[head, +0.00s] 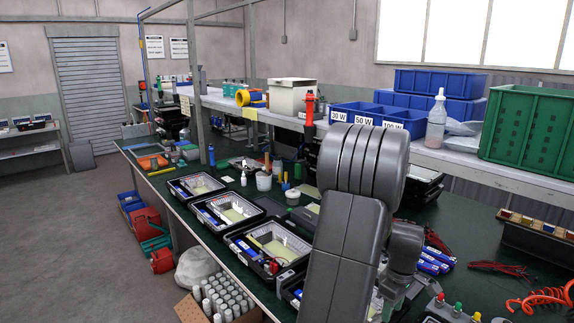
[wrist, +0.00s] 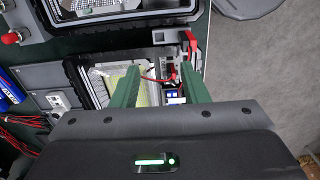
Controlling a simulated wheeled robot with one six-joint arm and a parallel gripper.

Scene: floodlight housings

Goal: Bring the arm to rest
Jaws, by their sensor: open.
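My gripper (wrist: 160,76) shows in the wrist view with its two green fingers apart. It points down over an open black floodlight housing (wrist: 82,76) with a pale yellow panel inside. Red and black leads and a blue-and-white part lie between or below the fingers; no object is clearly held. I cannot tell how high the fingertips are above the housing.
Several open housings (head: 268,242) stand in a row along the green bench's (head: 176,208) front edge. Blue bins (head: 367,116), a green crate (head: 527,124) and a white bottle (head: 437,120) stand on the shelf behind the arm. Red leads (head: 497,268) lie at the right. The floor at left is largely clear.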

